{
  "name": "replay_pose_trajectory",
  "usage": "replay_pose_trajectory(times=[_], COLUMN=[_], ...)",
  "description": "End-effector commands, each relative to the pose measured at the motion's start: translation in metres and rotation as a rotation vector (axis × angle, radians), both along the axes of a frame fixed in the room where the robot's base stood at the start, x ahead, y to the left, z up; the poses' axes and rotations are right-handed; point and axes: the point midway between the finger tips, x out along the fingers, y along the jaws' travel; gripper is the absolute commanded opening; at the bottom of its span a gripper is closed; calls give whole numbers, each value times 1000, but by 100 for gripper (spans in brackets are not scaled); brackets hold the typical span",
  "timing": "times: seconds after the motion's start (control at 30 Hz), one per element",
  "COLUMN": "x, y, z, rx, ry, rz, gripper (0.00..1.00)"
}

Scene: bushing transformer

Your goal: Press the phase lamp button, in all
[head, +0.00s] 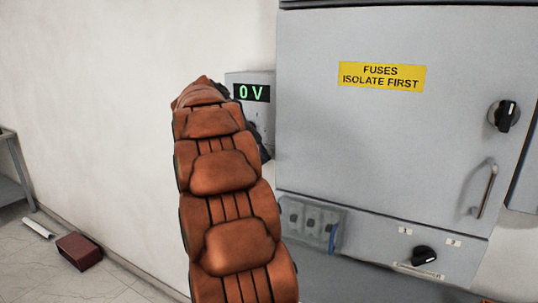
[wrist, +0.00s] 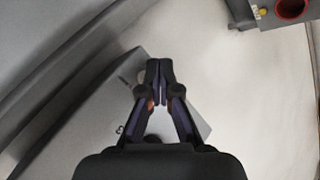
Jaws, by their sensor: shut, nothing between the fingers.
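The grey box (head: 248,78) with a green "0 V" display (head: 251,93) is on the wall left of the cabinet in the head view. In the wrist view, my gripper (wrist: 158,82) is shut and empty, in front of a grey panel (wrist: 95,118) that seems to be this box. A pale round spot (wrist: 141,76) shows just left of the fingertips, partly hidden; I cannot tell whether it is the phase lamp button. I cannot tell whether the tips touch the panel.
The grey cabinet (head: 380,140) stands right of my arm, with a black rotary knob (head: 504,115), a handle (head: 484,188) and a lower knob (head: 424,256). A brown block (head: 79,250) lies on the floor at left. A red ring (wrist: 291,9) shows top right in the wrist view.

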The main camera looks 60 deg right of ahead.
Motion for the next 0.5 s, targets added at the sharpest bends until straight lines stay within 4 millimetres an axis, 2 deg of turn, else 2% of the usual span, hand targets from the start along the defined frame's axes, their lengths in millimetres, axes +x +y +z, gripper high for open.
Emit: replay_pose_trajectory(times=[0.17,0.5], x=[0,-2], y=[3,29], z=[-1,-1], rx=[-1,-1], ry=[-1,-1], rz=[1,1], gripper=[0,0])
